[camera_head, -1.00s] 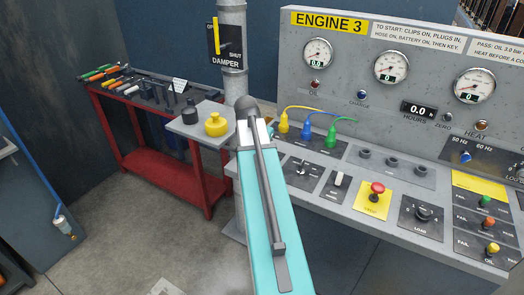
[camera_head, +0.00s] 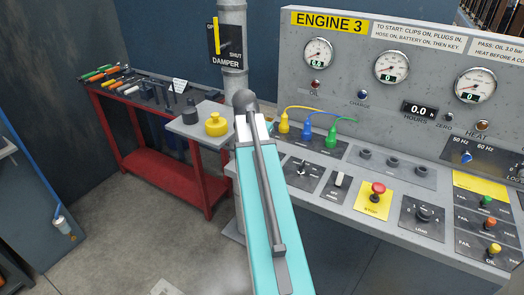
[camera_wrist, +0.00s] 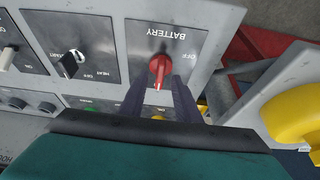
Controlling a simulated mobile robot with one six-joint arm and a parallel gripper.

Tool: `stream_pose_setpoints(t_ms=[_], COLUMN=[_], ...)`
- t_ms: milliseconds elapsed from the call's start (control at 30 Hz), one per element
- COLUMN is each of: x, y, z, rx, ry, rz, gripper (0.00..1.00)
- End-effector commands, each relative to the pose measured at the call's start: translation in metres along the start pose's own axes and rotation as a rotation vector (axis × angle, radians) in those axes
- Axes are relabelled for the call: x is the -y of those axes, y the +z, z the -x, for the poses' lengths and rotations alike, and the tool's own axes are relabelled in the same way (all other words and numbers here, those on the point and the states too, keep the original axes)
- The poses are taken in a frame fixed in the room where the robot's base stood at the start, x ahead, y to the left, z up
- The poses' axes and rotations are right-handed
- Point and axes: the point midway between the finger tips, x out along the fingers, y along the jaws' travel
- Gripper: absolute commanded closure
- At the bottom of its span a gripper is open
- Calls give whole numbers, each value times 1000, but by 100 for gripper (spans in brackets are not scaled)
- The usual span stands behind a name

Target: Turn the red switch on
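The red switch (camera_wrist: 160,68) is a rotary knob on a dark plate labelled BATTERY (camera_wrist: 140,40), seen upside down in the wrist view. An OFF label is beside the knob, and its white mark points toward the bottom of the picture. My gripper (camera_wrist: 161,88) has its two dark fingers apart, one on each side of the knob's near end. A gap seems to remain between fingers and knob, but I cannot tell whether either touches. In the head view, my teal arm hides the gripper and the red switch.
A key switch (camera_wrist: 72,62) is left of the battery plate in the wrist view. A yellow can (camera_head: 216,124) stands on a small grey shelf near my arm. A red stop button (camera_head: 377,189) and a load knob (camera_head: 424,214) are on the console to the right.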

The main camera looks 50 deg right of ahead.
Motion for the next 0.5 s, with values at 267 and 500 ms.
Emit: stream_pose_setpoints(t_ms=[267,500], x=[0,0], y=[0,1], z=[30,56], rx=[-1,0], ry=[-1,0], rz=[0,1], gripper=[70,70])
